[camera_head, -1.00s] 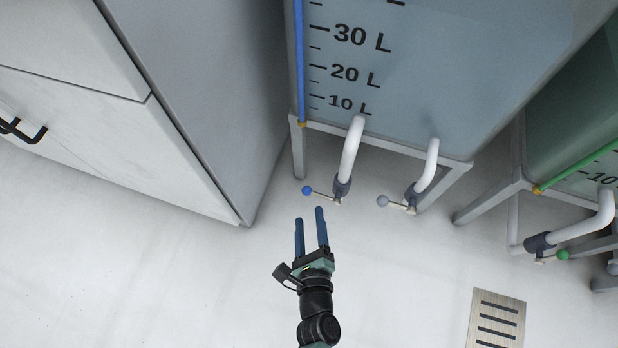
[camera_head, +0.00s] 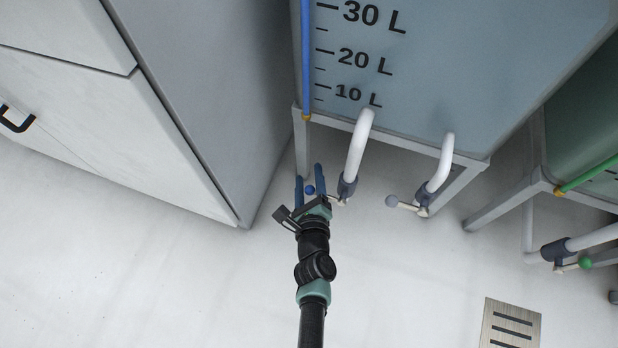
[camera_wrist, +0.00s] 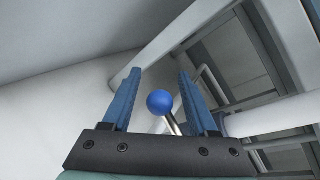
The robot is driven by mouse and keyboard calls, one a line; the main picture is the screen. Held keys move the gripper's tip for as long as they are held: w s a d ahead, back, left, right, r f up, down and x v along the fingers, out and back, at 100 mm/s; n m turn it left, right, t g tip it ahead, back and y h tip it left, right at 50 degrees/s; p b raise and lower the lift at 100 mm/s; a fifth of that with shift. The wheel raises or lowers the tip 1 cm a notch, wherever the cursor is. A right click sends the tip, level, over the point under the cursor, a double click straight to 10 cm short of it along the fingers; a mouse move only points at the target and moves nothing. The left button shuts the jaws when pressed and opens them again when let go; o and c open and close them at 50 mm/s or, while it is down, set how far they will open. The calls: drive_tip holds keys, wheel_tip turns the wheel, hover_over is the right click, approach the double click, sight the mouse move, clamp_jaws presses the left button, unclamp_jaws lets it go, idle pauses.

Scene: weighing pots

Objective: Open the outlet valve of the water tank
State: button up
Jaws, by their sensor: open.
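The water tank (camera_head: 450,70) is a blue-grey box with litre marks on a grey frame. Two white pipes come from its lower front. The left pipe (camera_head: 358,150) has a valve with a blue ball-ended lever (camera_head: 309,190); the right pipe (camera_head: 442,165) has a valve with a grey ball-ended lever (camera_head: 392,201). My gripper (camera_head: 310,180) is open, with its blue fingers on either side of the blue ball. In the wrist view the blue ball (camera_wrist: 160,102) lies between the open fingers (camera_wrist: 158,95), with a visible gap to each. The lever's rod runs down behind the gripper's palm.
A white cabinet (camera_head: 80,120) with a black handle stands at the left. A green tank (camera_head: 585,130) with a green-knobbed valve (camera_head: 585,263) stands at the right. A floor drain (camera_head: 511,325) lies at the lower right. The floor between is clear.

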clamp_jaws()
drive_tip(key=shift+s, duration=0.1)
idle(1.2)
